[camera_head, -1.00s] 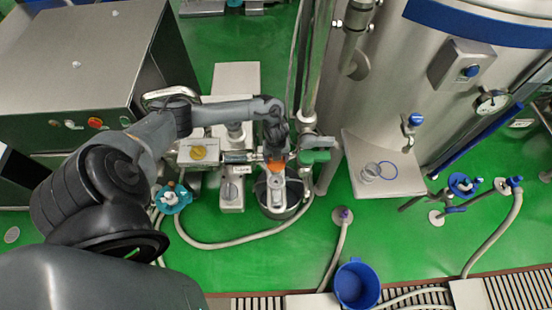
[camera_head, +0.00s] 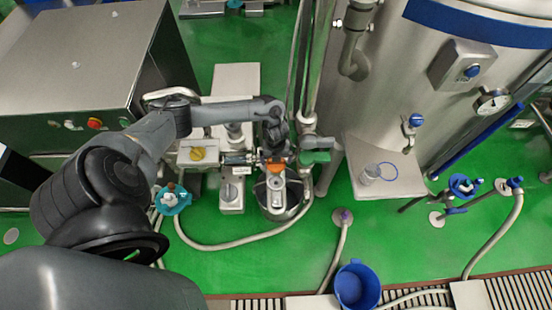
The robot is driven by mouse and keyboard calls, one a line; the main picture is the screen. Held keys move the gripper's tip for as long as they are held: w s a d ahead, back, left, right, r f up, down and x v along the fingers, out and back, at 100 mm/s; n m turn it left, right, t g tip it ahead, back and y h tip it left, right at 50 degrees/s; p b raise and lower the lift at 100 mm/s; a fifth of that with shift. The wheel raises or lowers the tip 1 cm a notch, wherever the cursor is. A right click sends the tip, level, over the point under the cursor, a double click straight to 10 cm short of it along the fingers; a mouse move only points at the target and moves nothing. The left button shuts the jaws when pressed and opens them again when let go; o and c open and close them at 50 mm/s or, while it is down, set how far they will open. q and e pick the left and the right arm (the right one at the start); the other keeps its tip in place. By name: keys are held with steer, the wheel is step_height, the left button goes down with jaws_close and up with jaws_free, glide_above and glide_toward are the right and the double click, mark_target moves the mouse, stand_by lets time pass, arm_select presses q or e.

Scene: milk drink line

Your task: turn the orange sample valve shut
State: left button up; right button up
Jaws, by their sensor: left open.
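The orange sample valve handle (camera_head: 276,167) shows as a small orange piece above a steel container (camera_head: 278,196), on the pipework left of the big tank. My left gripper (camera_head: 274,150) hangs over the valve, pointing down, with its fingers right at the orange handle. The gripper is open. The fingertips are small and partly hidden by the wrist, so I cannot tell whether they touch the handle. My right gripper is out of view.
A green valve handle (camera_head: 315,157) sits just right of the orange one. A yellow knob (camera_head: 197,154) is to the left. The steel tank (camera_head: 400,80) and its side shelf (camera_head: 400,180) stand to the right. A blue bucket (camera_head: 356,286) is on the floor in front.

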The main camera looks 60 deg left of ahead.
arm_select(q)
steer(key=shift+r, duration=0.1)
step_height(320, 180, up, 11)
steer(key=p, duration=0.1)
steer(key=shift+f, duration=0.2)
stand_by(0.6)
